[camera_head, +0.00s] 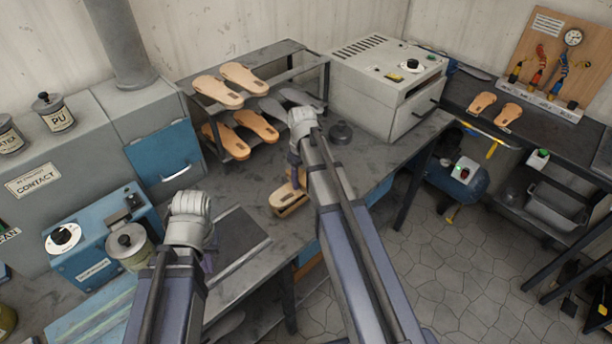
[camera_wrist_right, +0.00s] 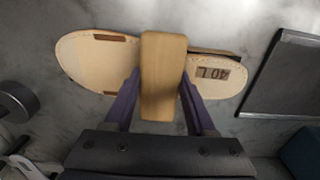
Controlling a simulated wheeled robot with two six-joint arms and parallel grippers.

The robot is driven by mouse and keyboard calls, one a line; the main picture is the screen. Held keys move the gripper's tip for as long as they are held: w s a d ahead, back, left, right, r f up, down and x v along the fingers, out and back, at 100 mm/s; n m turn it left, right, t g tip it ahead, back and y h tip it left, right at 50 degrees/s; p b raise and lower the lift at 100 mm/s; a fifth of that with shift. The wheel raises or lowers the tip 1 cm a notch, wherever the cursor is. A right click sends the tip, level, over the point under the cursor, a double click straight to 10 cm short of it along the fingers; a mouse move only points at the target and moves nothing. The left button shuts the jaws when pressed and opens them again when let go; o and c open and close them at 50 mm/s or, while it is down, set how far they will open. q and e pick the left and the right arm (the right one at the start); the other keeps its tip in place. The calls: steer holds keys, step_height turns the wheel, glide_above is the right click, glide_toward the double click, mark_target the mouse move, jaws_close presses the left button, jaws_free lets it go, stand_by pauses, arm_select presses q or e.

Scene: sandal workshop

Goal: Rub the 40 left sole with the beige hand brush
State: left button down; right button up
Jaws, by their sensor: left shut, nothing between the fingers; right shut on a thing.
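The 40 left sole lies flat on the grey bench, and its heel end with the "40 L" mark shows in the right wrist view (camera_wrist_right: 222,88). In the head view part of the sole (camera_head: 291,208) shows beside my right arm, which hides the rest. My right gripper (camera_wrist_right: 160,90) is shut on the beige hand brush (camera_wrist_right: 163,62), a wooden block lying across the middle of the sole from above. Whether its underside touches the sole cannot be seen. My left gripper (camera_head: 208,260) is shut and empty over the front left of the bench, mostly hidden by its own wrist.
A rack (camera_head: 285,62) with several soles stands at the back of the bench. A dark plate (camera_head: 238,243) lies left of the sole. A grey oven-like box (camera_head: 385,85) stands at the right, a blue machine (camera_head: 88,255) at the left.

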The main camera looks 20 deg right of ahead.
mark_target(285, 196)
steer(key=shift+s+a, duration=0.1)
steer(key=shift+a, duration=0.2)
steer(key=shift+s+a, duration=0.2)
steer(key=shift+a, duration=0.3)
steer(key=shift+s+a, duration=0.15)
steer(key=shift+a, duration=0.3)
steer(key=shift+s+a+r, duration=0.1)
steer(key=shift+s+a, duration=0.15)
steer(key=shift+a, duration=0.7)
steer(key=shift+a, duration=0.1)
steer(key=shift+s+a, duration=0.35)
steer(key=shift+a, duration=0.45)
steer(key=shift+a, duration=0.1)
